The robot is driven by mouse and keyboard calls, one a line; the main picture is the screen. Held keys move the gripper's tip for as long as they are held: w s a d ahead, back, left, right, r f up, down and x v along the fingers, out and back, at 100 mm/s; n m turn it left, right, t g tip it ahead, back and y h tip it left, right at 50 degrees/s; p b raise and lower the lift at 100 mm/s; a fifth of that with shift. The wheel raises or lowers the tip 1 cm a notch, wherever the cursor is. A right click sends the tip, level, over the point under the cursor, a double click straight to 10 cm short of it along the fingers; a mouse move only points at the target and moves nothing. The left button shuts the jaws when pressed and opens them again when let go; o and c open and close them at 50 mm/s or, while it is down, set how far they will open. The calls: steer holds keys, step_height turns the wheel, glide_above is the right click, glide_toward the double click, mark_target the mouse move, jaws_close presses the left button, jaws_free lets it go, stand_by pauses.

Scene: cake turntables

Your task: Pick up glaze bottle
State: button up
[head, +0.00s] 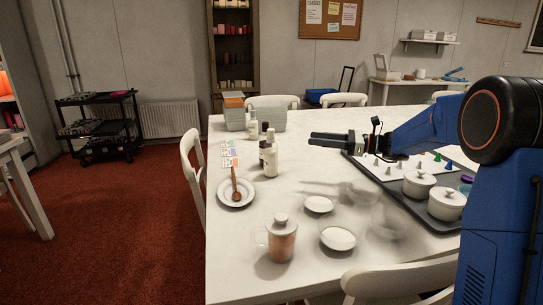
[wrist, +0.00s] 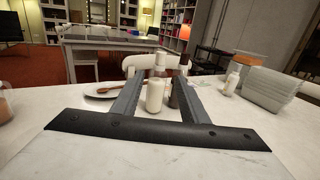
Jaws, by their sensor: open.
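A cream-white bottle (head: 270,160) with a pale cap stands upright on the white table, and a darker bottle (head: 263,134) stands close behind it. No label is readable, so I cannot tell for certain which is the glaze bottle. My gripper (head: 312,140) is open and empty above the table, to the right of these bottles, its fingers pointing at them. In the wrist view the cream bottle (wrist: 155,94) shows between my fingers (wrist: 158,80), beyond the tips. The dark bottle (wrist: 175,96) shows beside the right finger, partly hidden by it.
A third bottle (head: 252,126) stands by grey-green bins (head: 267,113) at the back. A plate with a wooden spoon (head: 236,187), a glass jar (head: 281,240) and small white dishes (head: 319,204) lie nearer. A tray (head: 427,213) with white pots is at the right.

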mark_target(271, 132)
steer(key=x, duration=1.7)
steer(key=shift+w, duration=0.1)
jaws_close()
steer(key=shift+r, duration=0.1)
